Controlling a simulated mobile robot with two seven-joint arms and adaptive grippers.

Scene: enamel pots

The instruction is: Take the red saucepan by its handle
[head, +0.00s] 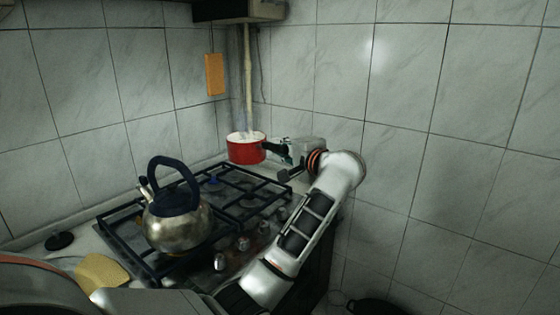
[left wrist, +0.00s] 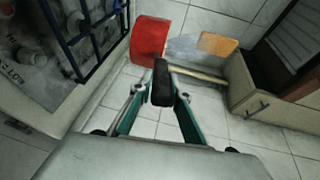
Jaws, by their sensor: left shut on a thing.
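The red saucepan (head: 243,152), with a pale rim and inside, is near the back right corner of the stove, close to the tiled walls. I cannot tell whether it touches the burner grate. Its black handle (left wrist: 161,82) points toward my left gripper (head: 282,151). In the left wrist view the red side of the pan (left wrist: 149,38) shows just beyond the fingertips (left wrist: 160,92). The fingers are shut on the handle, one on each side. My right gripper does not show.
A steel kettle (head: 178,222) with a dark handle stands at the front left of the stove's black grate (head: 262,208). An orange board (head: 214,75) hangs on the wall. A pale vertical pipe (head: 248,85) is behind the pan. A yellow cloth-like item (head: 101,271) lies left of the stove.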

